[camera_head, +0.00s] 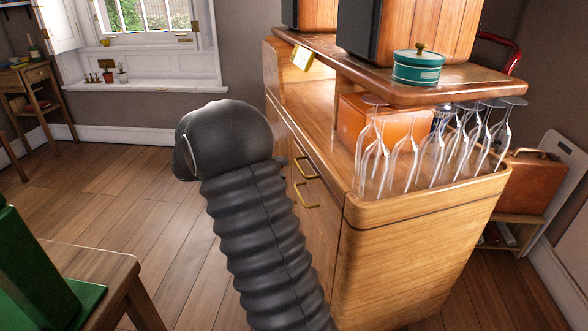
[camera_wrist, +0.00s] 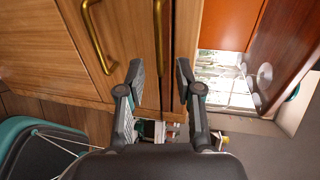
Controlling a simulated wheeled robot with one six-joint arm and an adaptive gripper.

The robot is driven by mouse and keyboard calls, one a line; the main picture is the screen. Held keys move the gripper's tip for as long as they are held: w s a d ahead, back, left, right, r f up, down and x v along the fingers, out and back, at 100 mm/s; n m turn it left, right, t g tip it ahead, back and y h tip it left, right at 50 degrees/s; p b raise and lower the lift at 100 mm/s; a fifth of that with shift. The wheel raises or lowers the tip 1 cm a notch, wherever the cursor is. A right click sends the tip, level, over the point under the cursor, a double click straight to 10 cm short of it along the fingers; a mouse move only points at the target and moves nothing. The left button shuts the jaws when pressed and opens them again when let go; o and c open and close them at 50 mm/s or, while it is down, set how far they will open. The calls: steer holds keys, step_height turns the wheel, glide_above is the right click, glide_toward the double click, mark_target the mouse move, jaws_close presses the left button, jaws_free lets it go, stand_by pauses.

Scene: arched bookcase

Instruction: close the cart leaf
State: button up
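The wooden cart (camera_head: 415,255) stands right of centre in the head view, with two brass handles on its long side, an upper one (camera_head: 305,167) and a lower one (camera_head: 306,197). I cannot tell for sure which panel is the leaf, or how far it stands open. In the wrist view the cart's wooden front (camera_wrist: 125,25) fills the upper left, and both handles show, one (camera_wrist: 92,35) at left and one (camera_wrist: 157,40) near the middle. My gripper (camera_wrist: 159,70) is open and empty, its fingers in front of the cart. My arm hides it in the head view.
Stemmed glasses (camera_head: 375,160) and an orange box (camera_head: 365,120) sit under the cart's raised shelf (camera_head: 440,85). A teal jar (camera_head: 417,68) stands on it. A brown case (camera_head: 535,180) is behind at right. A wooden table (camera_head: 90,270) is at lower left. Floor left of the cart is clear.

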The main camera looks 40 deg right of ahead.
steer(key=shift+v, duration=2.45)
